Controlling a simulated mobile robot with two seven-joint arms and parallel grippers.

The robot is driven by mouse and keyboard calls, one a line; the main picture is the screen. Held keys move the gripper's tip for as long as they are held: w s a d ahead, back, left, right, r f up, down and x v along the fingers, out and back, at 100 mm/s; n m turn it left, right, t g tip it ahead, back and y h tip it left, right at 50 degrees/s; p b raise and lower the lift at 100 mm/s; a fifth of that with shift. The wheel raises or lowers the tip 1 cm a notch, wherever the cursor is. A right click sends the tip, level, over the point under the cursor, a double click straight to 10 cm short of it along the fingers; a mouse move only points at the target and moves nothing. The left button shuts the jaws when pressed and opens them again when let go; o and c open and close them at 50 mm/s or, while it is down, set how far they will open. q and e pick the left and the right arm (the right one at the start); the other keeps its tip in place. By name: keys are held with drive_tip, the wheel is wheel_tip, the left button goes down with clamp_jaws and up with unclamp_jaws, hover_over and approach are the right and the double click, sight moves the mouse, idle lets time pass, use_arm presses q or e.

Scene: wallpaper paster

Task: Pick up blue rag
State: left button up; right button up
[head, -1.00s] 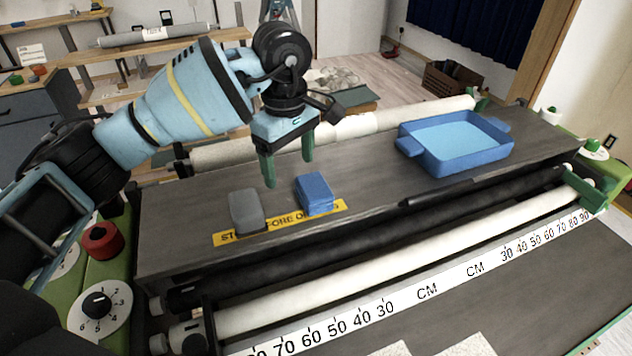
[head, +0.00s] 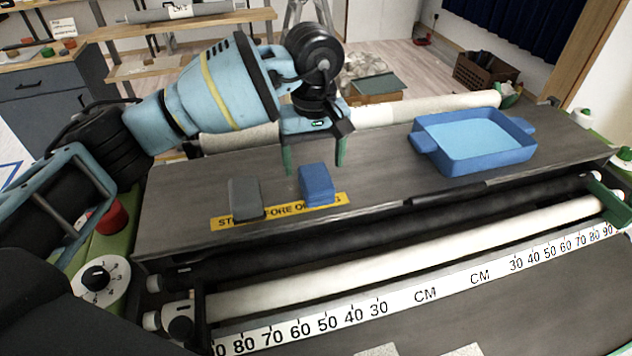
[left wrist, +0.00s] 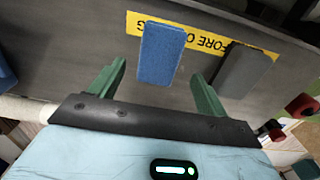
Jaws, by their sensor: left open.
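The blue rag (head: 317,184) is a small folded block on the dark machine top, partly over a yellow warning label (head: 290,211). A grey block (head: 245,197) lies to its left. My left gripper (head: 314,163) points down just behind and above the blue rag, with its green fingers apart. In the left wrist view the blue rag (left wrist: 161,54) shows beyond the gap between the open fingers (left wrist: 158,75), nearer the left finger. The grey block (left wrist: 243,70) is just past the right finger. The gripper holds nothing. My right gripper is not in view.
A blue tray (head: 471,160) with light blue contents stands on the right of the machine top. Pale rollers (head: 420,250) and a CM scale (head: 425,291) run along the front. A red knob (head: 108,217) is at left. The top between rag and tray is clear.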

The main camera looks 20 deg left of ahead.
sight(316, 176)
use_arm(q)
drive_tip(key=shift+s+d+f+p, duration=0.15)
drive_tip(key=shift+f+p, duration=0.1)
drive_tip(key=shift+f, duration=1.05)
drive_tip(key=shift+s+d+f+p, duration=0.1)
drive_tip(key=shift+d+f+p, duration=0.1)
drive_tip(key=shift+f, duration=1.05)
drive_tip(key=c, duration=1.1)
